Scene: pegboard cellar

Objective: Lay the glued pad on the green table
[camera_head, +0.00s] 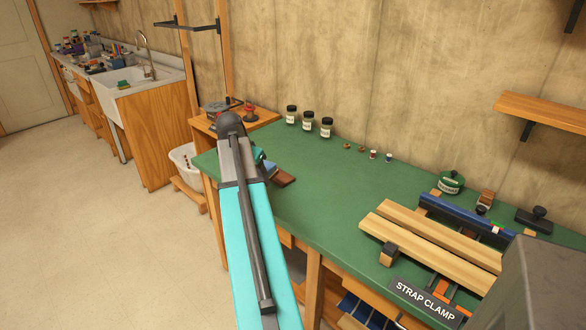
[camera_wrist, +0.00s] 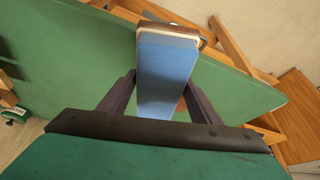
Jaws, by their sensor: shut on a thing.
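The glued pad (camera_wrist: 168,68) is a long block with a blue face, a pale layer and a brown far end. My gripper (camera_wrist: 160,97) is shut on it, one dark finger at each side. The green table (camera_wrist: 70,70) lies beneath the pad in the wrist view; whether they touch I cannot tell. In the head view the green table (camera_head: 330,205) runs along the wall. My arm hides most of the gripper there, over the table's far left end. A brown and blue piece, seemingly the pad (camera_head: 284,179), shows just right of the arm.
Several dark-lidded jars (camera_head: 309,121) stand at the table's back edge. A strap clamp with wooden boards (camera_head: 430,235) fills the right part. A wooden side stand (camera_head: 258,117) adjoins the far left end. The middle of the green top is clear.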

